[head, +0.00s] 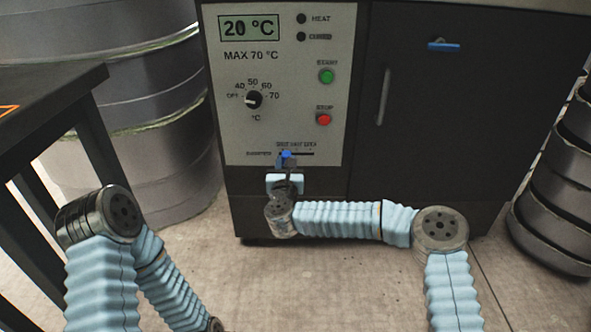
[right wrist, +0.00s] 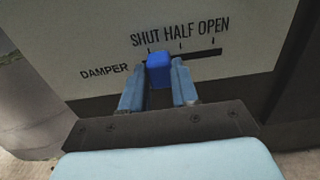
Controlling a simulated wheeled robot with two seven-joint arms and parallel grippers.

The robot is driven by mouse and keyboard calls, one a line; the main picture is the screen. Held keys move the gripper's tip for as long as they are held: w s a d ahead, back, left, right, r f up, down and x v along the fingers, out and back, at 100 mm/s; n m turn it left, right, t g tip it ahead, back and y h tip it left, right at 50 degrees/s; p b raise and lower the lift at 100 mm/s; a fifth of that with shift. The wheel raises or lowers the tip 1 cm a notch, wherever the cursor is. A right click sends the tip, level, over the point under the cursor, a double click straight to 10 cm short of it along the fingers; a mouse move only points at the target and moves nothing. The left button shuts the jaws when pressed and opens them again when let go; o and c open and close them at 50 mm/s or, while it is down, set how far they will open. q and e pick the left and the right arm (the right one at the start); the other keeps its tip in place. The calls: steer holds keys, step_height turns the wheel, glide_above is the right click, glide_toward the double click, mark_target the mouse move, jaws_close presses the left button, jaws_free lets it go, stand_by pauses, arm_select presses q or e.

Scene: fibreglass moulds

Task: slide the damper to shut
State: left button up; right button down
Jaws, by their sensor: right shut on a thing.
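The damper is a small blue knob (head: 287,154) in a dark horizontal slot low on the oven's pale control panel (head: 235,135). In the right wrist view the knob (right wrist: 159,69) is at the slot's left end, by the SHUT tick; the bare slot (right wrist: 205,54) runs right past HALF to OPEN. My right gripper (head: 286,162) is at the panel, with its two blue fingers on either side of the knob, shut on it; the gripper also shows in the right wrist view (right wrist: 159,80). My left arm shows at lower left, but its gripper is outside the picture.
Above the damper are a red stop button (head: 324,119), a green start button (head: 327,76), a dial (head: 254,99) and a 20 °C display (head: 249,28). The oven door (head: 440,120) is at right. A dark table (head: 45,85) stands at left, round metal drums behind it.

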arm_select(q)
steer(key=shift+a+f, duration=0.3)
steer(key=shift+a, duration=0.05)
arm_select(e)
steer(key=shift+a, duration=0.8)
steer(key=c, duration=0.8)
jaws_free()
steer(key=shift+a, duration=0.1)
steer(key=shift+c, duration=0.2)
arm_select(q)
steer(key=shift+r+p, duration=0.5)
steer(key=shift+r, duration=0.05)
arm_select(e)
steer(key=s, duration=1.4)
arm_select(q)
steer(key=shift+s, duration=0.1)
